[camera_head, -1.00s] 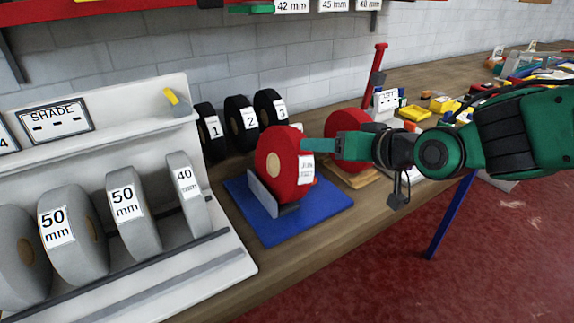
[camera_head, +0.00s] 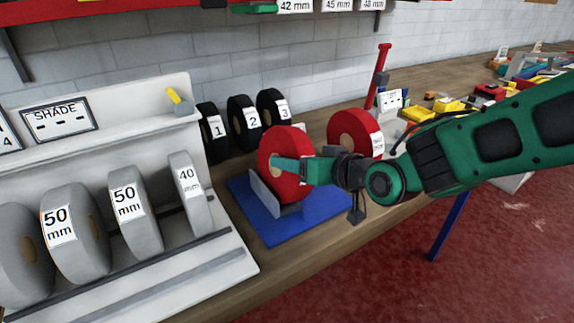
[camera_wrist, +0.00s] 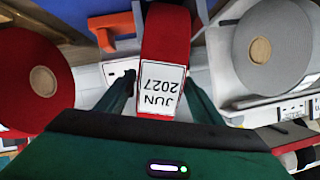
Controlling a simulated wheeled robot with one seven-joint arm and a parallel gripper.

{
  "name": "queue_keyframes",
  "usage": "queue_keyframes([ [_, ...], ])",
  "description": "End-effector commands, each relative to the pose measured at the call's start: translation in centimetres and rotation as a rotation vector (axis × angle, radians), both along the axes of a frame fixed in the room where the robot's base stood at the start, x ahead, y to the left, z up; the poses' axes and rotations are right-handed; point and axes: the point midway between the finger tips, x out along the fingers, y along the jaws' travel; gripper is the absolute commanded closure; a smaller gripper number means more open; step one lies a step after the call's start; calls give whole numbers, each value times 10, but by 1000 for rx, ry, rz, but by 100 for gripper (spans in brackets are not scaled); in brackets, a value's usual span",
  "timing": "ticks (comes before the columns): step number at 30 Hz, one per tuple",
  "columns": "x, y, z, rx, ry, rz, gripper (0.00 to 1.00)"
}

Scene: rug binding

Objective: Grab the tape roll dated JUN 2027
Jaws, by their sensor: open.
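The red tape roll (camera_head: 276,150) stands upright in a grey holder on a blue mat (camera_head: 265,232). In the wrist view this roll (camera_wrist: 166,35) carries a white label (camera_wrist: 161,88) reading JUN 2027, upside down there. My gripper (camera_head: 284,168) is at this roll, with one finger in front of its near face and hiding part of it and its label in the head view. In the wrist view my gripper (camera_wrist: 168,18) is open, with one finger on each side of the roll. Whether the fingers touch it I cannot tell.
A second red roll (camera_head: 352,133) stands behind to the right; its label is partly visible but unreadable. Black rolls (camera_head: 240,122) numbered 1 to 3 stand by the wall. Grey rolls (camera_head: 75,240) fill a white rack (camera_head: 215,275) on the left. A red post (camera_head: 378,75) rises behind.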

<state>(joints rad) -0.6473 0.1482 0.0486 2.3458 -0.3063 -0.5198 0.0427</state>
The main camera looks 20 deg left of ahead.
Motion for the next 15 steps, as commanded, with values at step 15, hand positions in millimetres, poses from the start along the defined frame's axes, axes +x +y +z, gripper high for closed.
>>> queue_keyframes([
  [15, 27, 34, -15, -1, 1, 0, 39],
])
